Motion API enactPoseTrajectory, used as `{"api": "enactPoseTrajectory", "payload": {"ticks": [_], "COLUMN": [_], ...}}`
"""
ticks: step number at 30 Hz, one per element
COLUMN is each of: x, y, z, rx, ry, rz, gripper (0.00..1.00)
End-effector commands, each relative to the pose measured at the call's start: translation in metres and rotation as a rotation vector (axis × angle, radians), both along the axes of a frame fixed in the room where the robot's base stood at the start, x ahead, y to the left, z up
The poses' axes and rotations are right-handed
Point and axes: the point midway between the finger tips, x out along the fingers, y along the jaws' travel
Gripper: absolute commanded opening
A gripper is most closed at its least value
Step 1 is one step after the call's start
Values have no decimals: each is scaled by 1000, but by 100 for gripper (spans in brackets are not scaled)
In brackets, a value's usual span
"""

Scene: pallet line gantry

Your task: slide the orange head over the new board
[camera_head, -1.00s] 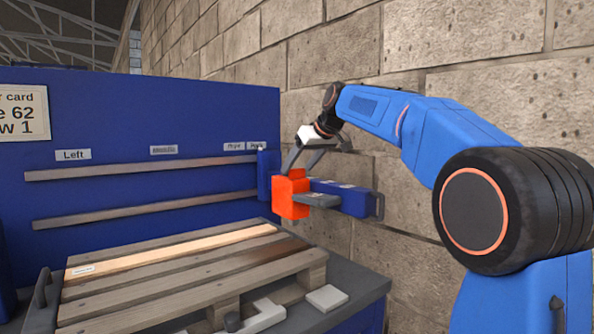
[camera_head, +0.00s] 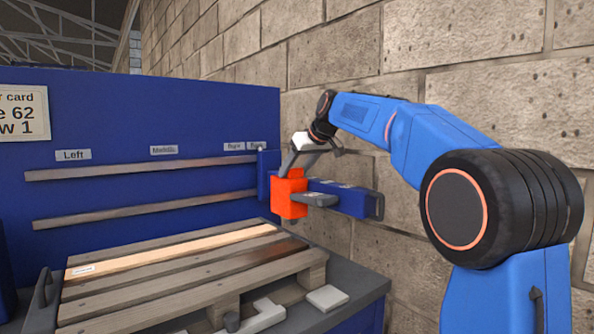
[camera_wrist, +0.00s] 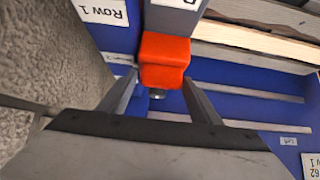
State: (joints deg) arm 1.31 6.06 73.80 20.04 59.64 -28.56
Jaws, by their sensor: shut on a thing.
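The orange head (camera_head: 288,196) hangs on a blue gantry beam (camera_head: 340,198) beyond the right end of the pallet, at about the height of the rails. My gripper (camera_head: 291,170) is at the head, its fingers on either side and shut on it. In the wrist view the orange head (camera_wrist: 164,60) sits between the two fingertips (camera_wrist: 160,88). The new board (camera_head: 180,252) is the pale, clean plank among older grey ones on the pallet (camera_head: 200,285), with a small label at its left end. The head is not above it.
A blue back panel (camera_head: 150,120) carries two grey rails and labels, "Left" among them. A brick wall (camera_head: 400,60) stands close behind my arm. A light block (camera_head: 327,298) and a pale bracket (camera_head: 262,316) lie at the bench's front right. Above the pallet is clear.

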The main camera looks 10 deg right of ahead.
Motion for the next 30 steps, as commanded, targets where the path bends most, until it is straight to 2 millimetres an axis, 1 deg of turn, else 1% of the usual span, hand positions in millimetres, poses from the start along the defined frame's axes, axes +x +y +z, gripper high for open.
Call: {"api": "enactPoseTrajectory", "payload": {"ticks": [1, 6, 12, 18, 27, 28, 29, 30], "x": [8, 35, 62, 73, 75, 75, 75, 75], "y": [4, 16, 27, 32, 33, 33, 33, 33], "z": [1, 1, 1, 2, 3, 3, 2, 2], "rx": [1, 2, 1, 2, 3, 3, 2, 2], "ry": [-3, -2, -5, -6, -9, -10, -9, -9], "rz": [1, 2, 1, -1, -1, 0, 0, 0], "gripper": [17, 17, 17, 18, 18, 62, 66, 66]}}
